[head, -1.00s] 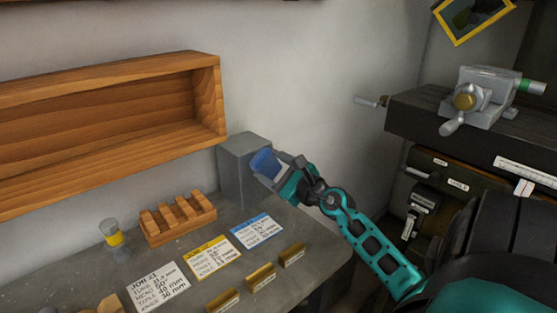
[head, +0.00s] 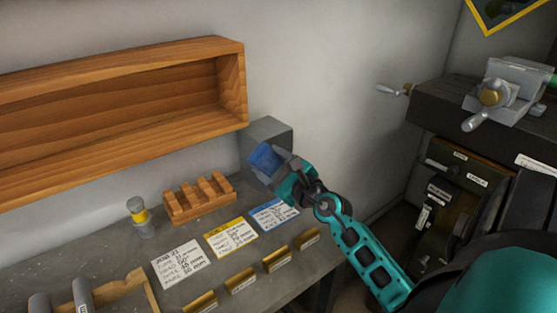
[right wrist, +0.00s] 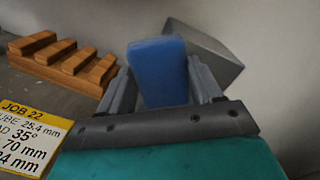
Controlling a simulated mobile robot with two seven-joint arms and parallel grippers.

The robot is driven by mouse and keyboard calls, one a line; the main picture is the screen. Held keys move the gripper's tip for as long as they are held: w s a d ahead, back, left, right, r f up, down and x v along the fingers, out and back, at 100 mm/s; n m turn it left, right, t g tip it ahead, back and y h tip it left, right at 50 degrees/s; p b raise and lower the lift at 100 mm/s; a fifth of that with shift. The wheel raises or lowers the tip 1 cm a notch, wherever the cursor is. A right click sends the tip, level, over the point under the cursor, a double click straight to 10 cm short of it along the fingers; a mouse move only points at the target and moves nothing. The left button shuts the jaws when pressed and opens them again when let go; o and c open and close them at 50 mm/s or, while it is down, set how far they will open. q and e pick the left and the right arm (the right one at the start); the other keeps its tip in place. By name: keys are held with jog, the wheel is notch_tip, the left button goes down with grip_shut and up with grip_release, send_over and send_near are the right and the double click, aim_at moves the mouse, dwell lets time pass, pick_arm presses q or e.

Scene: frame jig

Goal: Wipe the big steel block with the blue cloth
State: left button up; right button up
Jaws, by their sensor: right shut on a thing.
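The big steel block (head: 268,132) stands at the back right of the bench, against the wall. My right gripper (head: 277,165) is shut on the blue cloth (head: 264,155), which is at the block's front face. The right wrist view shows the cloth (right wrist: 160,72) between the two fingers, with the block (right wrist: 205,50) behind it and to the right. I cannot tell for sure whether the cloth touches the block. My left gripper is not in view.
A slotted wooden rack (head: 200,197) stands left of the block, with a yellow-banded cylinder (head: 141,217) beside it. Job cards (head: 231,238) and brass holders (head: 277,258) lie in front. A wooden shelf (head: 235,85) hangs above. A vise (head: 507,88) sits on the machine at right.

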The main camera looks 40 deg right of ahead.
jog(key=shift+a, duration=0.3)
jog(key=shift+s, duration=0.2)
jog(key=shift+s+a, duration=0.15)
jog(key=shift+s, duration=2.6)
jog(key=s+b, duration=0.1)
jog(key=s, duration=0.2)
jog(key=shift+a, duration=0.1)
